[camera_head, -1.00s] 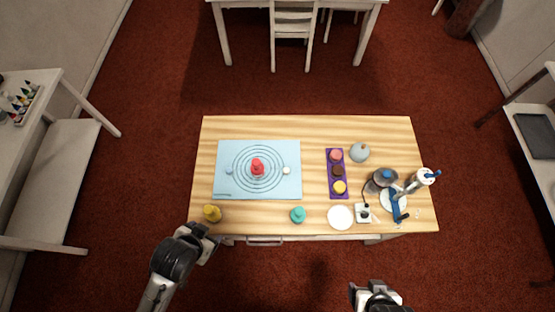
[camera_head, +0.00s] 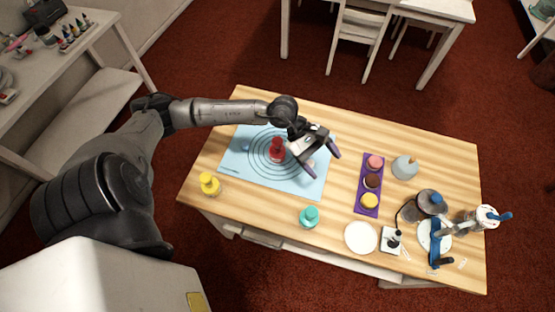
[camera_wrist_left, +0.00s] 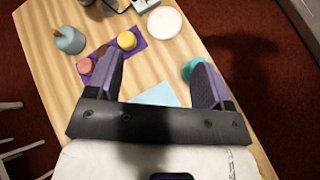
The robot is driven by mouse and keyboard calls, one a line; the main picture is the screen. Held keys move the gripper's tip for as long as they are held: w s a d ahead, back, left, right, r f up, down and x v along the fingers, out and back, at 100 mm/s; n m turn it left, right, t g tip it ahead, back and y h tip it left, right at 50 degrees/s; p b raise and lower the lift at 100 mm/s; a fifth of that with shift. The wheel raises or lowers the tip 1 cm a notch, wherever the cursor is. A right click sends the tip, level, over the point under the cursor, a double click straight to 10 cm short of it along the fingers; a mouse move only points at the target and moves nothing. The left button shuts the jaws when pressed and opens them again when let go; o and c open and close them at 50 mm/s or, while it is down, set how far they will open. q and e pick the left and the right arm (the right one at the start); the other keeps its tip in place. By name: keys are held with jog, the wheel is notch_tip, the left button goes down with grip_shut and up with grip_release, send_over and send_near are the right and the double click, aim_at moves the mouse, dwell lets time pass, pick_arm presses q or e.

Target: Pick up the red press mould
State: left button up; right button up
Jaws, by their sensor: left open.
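The red press mould (camera_head: 277,151) stands upright on the ringed, light blue mat (camera_head: 243,168), at the left part of the table in the head view. My left gripper (camera_head: 322,162) is open and empty, above the mat's right edge, to the right of the red mould and apart from it. In the left wrist view its two fingers (camera_wrist_left: 157,70) are spread over bare wood and a corner of the mat (camera_wrist_left: 160,95). The red mould does not show in the wrist view. My right gripper is not in view.
A yellow mould (camera_head: 209,184) and a teal mould (camera_head: 309,217) stand near the table's front edge. A purple tray (camera_head: 359,205) holds pink, brown and yellow pieces. A white plate (camera_head: 361,238), a grey pot (camera_head: 405,167) and several tools crowd the right side. The back of the table is mostly clear.

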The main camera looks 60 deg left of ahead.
pick_arm(q)
jog(key=a+f+m+g+y+b, duration=0.25)
jog(key=a+f+y, duration=0.3)
jog(key=a, duration=0.35)
jog(key=m+g+y+b, duration=0.1)
jog(key=m+y+b, duration=0.1)
jog(key=y, duration=0.3)
send_over(277, 141)
jog(key=w, duration=0.1)
notch_tip(277, 141, down, 8)
jog(key=shift+s+r, duration=0.1)
jog(key=shift+r, duration=0.05)
jog(key=shift+s+f, duration=0.2)
jog(key=shift+f, duration=1.1)
jog(key=shift+s+f, duration=0.15)
jog(key=shift+f, duration=1.7)
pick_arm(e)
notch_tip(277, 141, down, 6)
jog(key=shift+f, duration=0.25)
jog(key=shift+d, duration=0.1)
pick_arm(q)
jog(key=c, duration=1.1)
jog(key=shift+r, duration=0.1)
